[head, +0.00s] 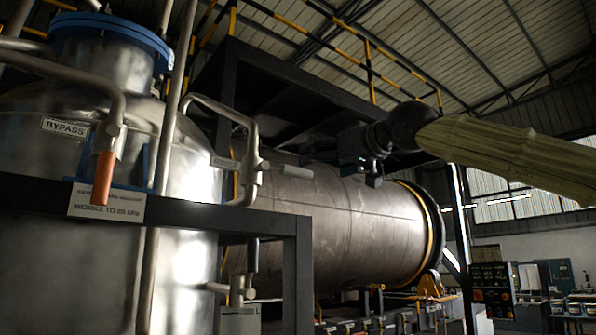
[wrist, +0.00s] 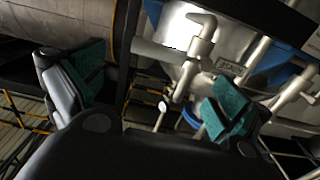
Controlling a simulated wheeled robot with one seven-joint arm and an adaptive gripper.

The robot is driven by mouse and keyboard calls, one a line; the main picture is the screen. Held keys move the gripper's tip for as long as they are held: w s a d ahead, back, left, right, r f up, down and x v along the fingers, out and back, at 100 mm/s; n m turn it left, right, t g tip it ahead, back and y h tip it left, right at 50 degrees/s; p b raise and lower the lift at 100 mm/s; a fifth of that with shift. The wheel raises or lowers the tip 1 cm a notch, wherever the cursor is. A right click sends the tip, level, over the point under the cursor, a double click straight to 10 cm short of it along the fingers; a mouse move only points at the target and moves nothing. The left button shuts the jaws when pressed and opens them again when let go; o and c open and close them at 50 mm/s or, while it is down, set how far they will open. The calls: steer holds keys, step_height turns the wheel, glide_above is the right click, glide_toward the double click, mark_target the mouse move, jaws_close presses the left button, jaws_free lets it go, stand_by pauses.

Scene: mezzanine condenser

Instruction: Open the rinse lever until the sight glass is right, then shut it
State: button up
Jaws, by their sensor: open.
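My gripper (head: 370,168) is raised in front of the large horizontal cylinder, right of the tank pipework. Its two green-padded fingers are wide apart in the wrist view (wrist: 155,95), with nothing held between them. A grey valve with a short side handle (head: 285,170) is on the bent pipe beside the tank, left of my gripper and apart from it. Pipework with a pale round end (wrist: 162,106) shows between the fingers. A copper-coloured handle (head: 103,175) hangs from another pipe near a BYPASS plate (head: 65,128).
A steel tank (head: 185,180) with a blue flange (head: 110,38) fills the left. A dark frame rail (head: 262,222) carries a notice (head: 107,203) and crosses before the tank. The large cylinder (head: 340,230) lies behind my gripper. A control panel (head: 492,290) stands far right.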

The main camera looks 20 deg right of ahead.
mark_target(300, 170)
steer(key=p+x, duration=0.1)
steer(key=x, duration=0.8)
steer(key=shift+d+f+p, duration=0.1)
steer(key=shift+p, duration=0.25)
steer(key=shift+s, duration=0.2)
steer(key=c, duration=1)
steer(key=shift+r, duration=0.2)
steer(key=c, duration=0.3)
